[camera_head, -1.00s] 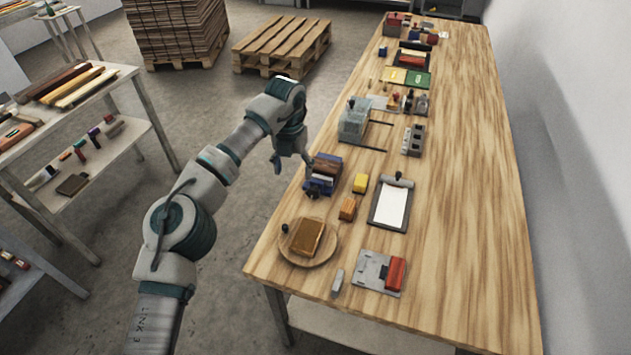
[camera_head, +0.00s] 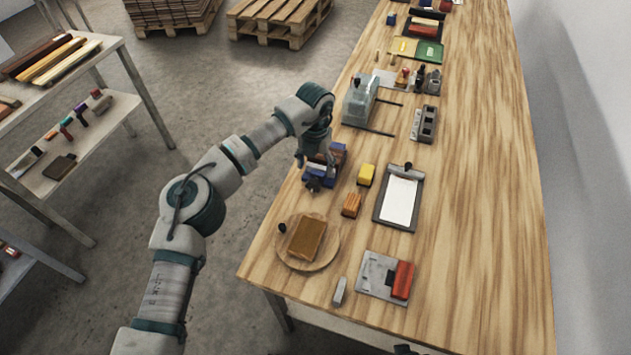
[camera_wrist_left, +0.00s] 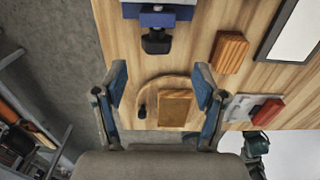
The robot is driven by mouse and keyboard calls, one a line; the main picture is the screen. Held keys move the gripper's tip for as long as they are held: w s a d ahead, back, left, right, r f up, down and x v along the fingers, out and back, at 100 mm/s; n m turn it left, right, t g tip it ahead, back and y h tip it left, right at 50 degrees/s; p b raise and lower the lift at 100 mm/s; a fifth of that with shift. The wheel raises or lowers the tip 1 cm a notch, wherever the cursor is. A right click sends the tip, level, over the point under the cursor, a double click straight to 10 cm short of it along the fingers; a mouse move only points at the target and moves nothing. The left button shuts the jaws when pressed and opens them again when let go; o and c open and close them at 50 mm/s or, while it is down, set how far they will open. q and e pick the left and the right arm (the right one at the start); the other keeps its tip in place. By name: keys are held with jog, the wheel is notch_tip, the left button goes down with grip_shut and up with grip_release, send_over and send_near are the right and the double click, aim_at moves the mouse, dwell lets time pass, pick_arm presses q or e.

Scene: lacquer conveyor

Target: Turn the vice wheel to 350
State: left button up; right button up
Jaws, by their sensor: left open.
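The blue vice (camera_head: 338,158) stands at the left edge of the wooden workbench, partly hidden behind my left gripper in the head view. Its dark wheel or handle (camera_head: 313,184) faces the near side. In the left wrist view the vice (camera_wrist_left: 158,18) is at the top, with the dark wheel (camera_wrist_left: 157,42) below it. My left gripper (camera_head: 310,155) is above the vice's near left part. Its fingers (camera_wrist_left: 160,82) are spread wide, with nothing between them, and the wheel lies beyond the tips. Any marking on the wheel is too small to read. My right gripper is not identifiable.
A round board (camera_head: 290,258) with a brown block and a dark knob lies nearer on the workbench (camera_head: 470,230). A yellow block (camera_head: 366,174), an orange block (camera_head: 351,205) and a clipboard (camera_head: 398,200) are right of the vice. The bench's right side is clear.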

aim_at(313, 181)
pick_arm(q)
jog(key=f, duration=0.4)
jog(key=a+f, duration=0.1)
jog(key=f, duration=0.1)
jog(key=shift+f+b, duration=0.35)
jog(key=shift+d+f, duration=0.15)
jog(key=shift+f, duration=0.4)
jog(key=shift+d, duration=0.2)
pick_arm(e)
jog(key=w+t, duration=0.1)
jog(key=w, duration=0.1)
jog(key=w+a+t, duration=0.1)
jog(key=w, duration=0.1)
jog(key=shift+a, duration=0.15)
pick_arm(q)
jog(key=shift+a, duration=0.15)
jog(key=c, duration=1.1)
pick_arm(e)
jog(key=shift+a, duration=0.1)
